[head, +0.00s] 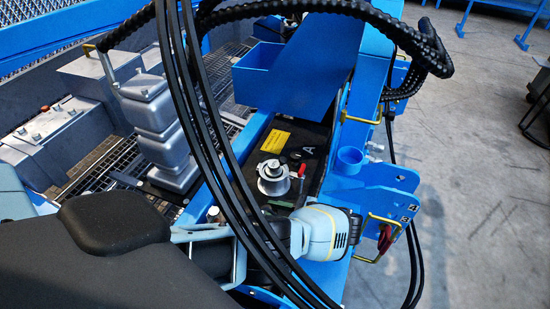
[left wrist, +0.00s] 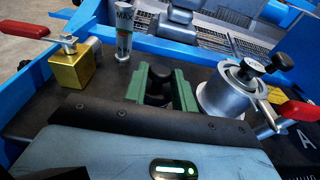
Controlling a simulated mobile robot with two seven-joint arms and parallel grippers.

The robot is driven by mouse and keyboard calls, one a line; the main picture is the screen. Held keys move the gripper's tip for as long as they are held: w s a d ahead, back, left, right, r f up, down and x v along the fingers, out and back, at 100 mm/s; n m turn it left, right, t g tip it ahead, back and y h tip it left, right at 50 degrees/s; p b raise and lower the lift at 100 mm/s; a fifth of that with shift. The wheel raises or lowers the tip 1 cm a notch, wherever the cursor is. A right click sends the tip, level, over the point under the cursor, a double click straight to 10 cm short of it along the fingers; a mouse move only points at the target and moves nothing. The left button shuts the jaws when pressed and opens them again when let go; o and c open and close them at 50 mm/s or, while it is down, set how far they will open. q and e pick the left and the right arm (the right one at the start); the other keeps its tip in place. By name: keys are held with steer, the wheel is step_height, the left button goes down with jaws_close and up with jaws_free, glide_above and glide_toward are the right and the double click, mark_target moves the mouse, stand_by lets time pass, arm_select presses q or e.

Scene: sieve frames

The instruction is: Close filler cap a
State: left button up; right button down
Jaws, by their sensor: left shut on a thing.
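Filler cap a is the round silver cap (head: 272,172) on the dark panel beside the letter A. In the left wrist view the silver neck and cap (left wrist: 232,88) stand to the right, with a black knob on top and a red lever beside. I cannot tell whether the cap is fully seated. My left gripper (left wrist: 163,88) has green jaws shut on a small dark thing, partly hidden between them; I cannot tell what it is. The jaws are left of the silver neck in that view, apart from it. My right gripper is not in view.
A brass block with a red handle (left wrist: 75,68) and a clear MAX tube (left wrist: 123,38) stand left of the jaws. Black hoses (head: 205,110) cross before the head camera. A blue cup (head: 349,160) and yellow handles flank the panel. A grey post (head: 160,120) stands left.

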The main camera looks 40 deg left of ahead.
arm_select(q)
steer(key=shift+f, duration=0.2)
stand_by(0.4)
steer(key=o, duration=1)
steer(key=shift+c, duration=0.2)
steer(key=shift+r, duration=0.1)
